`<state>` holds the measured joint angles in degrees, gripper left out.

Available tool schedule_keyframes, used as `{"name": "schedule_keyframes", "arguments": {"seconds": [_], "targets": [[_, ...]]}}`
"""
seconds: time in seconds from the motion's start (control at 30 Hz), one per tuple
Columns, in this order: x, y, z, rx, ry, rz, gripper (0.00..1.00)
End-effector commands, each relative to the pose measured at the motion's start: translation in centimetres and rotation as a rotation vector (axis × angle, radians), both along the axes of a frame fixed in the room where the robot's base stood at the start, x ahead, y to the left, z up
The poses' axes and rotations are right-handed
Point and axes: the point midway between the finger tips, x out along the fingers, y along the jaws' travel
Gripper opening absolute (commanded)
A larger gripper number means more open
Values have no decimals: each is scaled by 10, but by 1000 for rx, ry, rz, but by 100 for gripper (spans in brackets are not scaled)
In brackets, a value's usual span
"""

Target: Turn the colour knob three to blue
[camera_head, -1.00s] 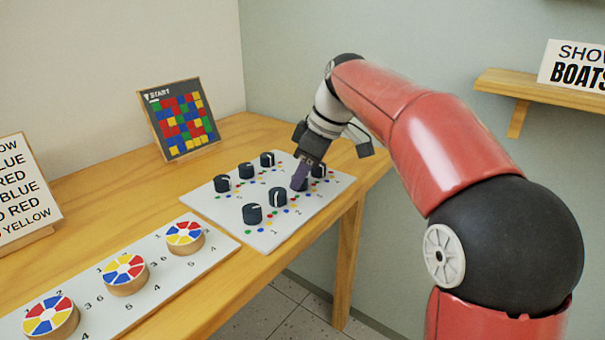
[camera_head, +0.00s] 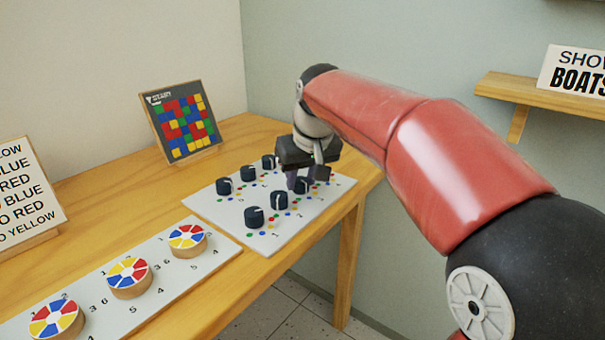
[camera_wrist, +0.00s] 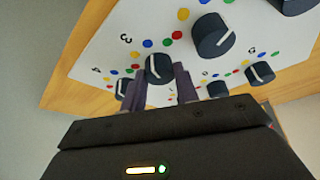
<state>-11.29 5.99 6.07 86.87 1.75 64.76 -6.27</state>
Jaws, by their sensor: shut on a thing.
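The white knob board (camera_head: 230,212) lies on the table with several dark knobs and coloured dots. In the wrist view, knob three (camera_wrist: 158,68) is the one beside the printed 3 (camera_wrist: 126,38). My gripper (camera_wrist: 160,86) is shut on it, with one purple finger on each side. The knob's white line points up in that picture, roughly towards a blue dot (camera_wrist: 147,43); a green dot (camera_wrist: 166,42) is close by. In the head view, my gripper (camera_head: 299,178) reaches down to the right part of the board, partly hiding the knobs there.
Knob two (camera_wrist: 213,37) and knob four (camera_wrist: 122,88) stand close beside the fingers. A board with coloured wheels (camera_head: 187,273) lies at the front left. A grid picture (camera_head: 180,120) and a word card (camera_head: 22,197) stand on the table. A shelf (camera_head: 540,95) is on the right wall.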

Motion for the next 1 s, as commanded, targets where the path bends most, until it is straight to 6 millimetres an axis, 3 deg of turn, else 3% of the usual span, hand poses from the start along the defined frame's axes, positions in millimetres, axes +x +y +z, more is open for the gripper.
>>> {"name": "schedule_keyframes", "arguments": {"seconds": [0.3, 0.77, 0.8, 0.93, 1.0], "targets": [[0, 1, 0, 0, 0, -94, 8], [0, 0, 0, 0, 1, -105, 8], [0, 0, 0, 0, 1, -105, 33], [0, 1, 0, 0, 1, -105, 50], [0, 1, 0, 0, 1, -105, 52]]}}
